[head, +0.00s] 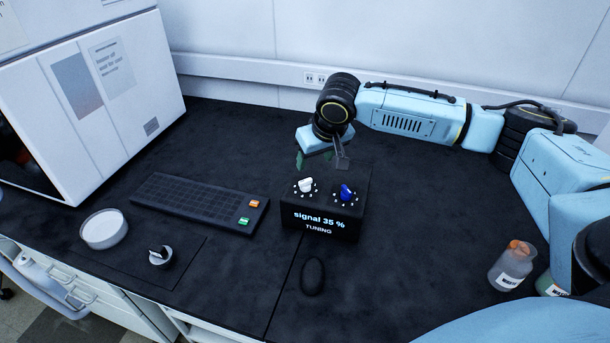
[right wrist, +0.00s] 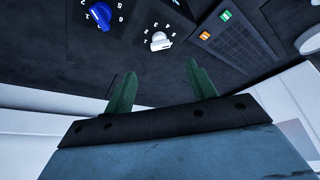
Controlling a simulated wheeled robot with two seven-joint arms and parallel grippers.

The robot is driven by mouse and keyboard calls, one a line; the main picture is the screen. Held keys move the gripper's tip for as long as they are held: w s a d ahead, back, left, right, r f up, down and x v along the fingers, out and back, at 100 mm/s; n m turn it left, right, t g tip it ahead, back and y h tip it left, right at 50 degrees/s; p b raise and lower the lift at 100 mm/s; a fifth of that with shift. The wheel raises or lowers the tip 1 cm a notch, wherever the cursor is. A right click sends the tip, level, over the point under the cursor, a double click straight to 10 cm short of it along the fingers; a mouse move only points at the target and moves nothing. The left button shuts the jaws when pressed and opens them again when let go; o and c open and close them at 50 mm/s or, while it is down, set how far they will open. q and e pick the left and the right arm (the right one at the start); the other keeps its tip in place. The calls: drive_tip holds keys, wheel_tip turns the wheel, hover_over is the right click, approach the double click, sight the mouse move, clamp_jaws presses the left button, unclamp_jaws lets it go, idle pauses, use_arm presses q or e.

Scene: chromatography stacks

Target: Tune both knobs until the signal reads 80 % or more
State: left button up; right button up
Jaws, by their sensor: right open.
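The black tuning box (head: 292,222) stands on the dark bench, its front reading "signal 35 %" above "TUNING". On its top are a white knob (head: 304,185) at left and a blue knob (head: 347,192) at right, each ringed by dial marks. The right wrist view shows the blue knob (right wrist: 100,16) and the white knob (right wrist: 160,42) with numbers around them. My right gripper (head: 321,163) is above and behind the box, fingers apart, empty, touching neither knob. Its green fingers (right wrist: 162,72) show in the right wrist view. My left gripper is out of view.
Left of the box lies a keyboard (head: 190,202) with orange and green keys. A black mouse (head: 313,276) lies in front. A round white dish (head: 104,229), a small dial (head: 160,257) and a large white instrument (head: 110,90) are further left. Bottles (head: 511,266) stand at right.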

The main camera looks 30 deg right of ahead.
hover_over(306, 181)
drive_tip(key=s, duration=0.3)
drive_tip(key=f, duration=0.3)
drive_tip(key=f+b, duration=0.1)
drive_tip(key=f, duration=0.1)
drive_tip(key=shift+w+a+f, duration=0.1)
drive_tip(key=shift+w+f, duration=0.15)
drive_tip(key=shift+f, duration=0.1)
drive_tip(key=x, duration=0.4)
drive_tip(key=c, duration=1)
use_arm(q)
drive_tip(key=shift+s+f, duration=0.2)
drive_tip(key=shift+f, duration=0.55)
